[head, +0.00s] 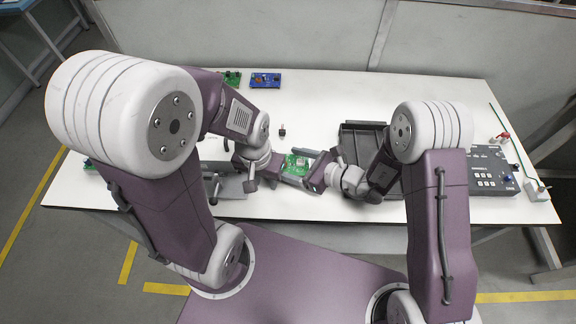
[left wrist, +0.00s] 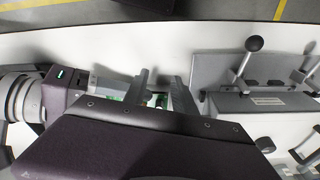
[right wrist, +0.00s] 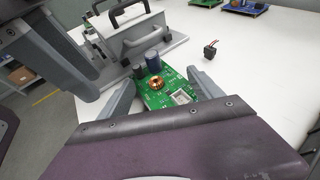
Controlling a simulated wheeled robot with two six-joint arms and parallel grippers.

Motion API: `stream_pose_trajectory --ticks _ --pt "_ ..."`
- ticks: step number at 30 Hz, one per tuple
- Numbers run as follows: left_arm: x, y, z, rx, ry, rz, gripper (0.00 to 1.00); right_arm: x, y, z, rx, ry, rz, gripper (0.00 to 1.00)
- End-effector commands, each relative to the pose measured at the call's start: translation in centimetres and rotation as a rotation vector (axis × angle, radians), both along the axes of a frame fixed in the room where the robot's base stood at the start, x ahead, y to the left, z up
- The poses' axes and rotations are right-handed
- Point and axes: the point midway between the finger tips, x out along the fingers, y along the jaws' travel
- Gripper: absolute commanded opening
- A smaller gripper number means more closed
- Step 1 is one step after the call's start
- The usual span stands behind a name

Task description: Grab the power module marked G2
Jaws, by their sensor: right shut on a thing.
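A green circuit board (head: 297,161) with a copper coil and dark capacitors is held between my two arms above the front middle of the table. My right gripper (head: 318,170) is shut on it; the right wrist view shows the board (right wrist: 170,92) between the right fingers (right wrist: 162,95). My left gripper (head: 280,165) is at the board's left side. Its fingers (left wrist: 162,90) are apart in the left wrist view, with bits of green near them. Whether they touch the board cannot be told. No G2 marking is legible.
A grey fixture with lever handles (left wrist: 262,75) stands left of the board. A dark tray (head: 362,140) lies right of centre. A control box (head: 490,172) is at the right. Green (head: 232,78) and blue (head: 266,80) boards lie at the back. A small black part (head: 282,131) stands mid-table.

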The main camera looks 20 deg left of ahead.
Motion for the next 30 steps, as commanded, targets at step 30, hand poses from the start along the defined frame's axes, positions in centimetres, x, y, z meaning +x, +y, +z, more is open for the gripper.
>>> stream_pose_trajectory --ticks 30 --pt "0.0 0.0 1.9 0.0 0.0 0.0 0.32 -2.3 -11.0 10.5 -0.006 0.005 -0.004 0.0"
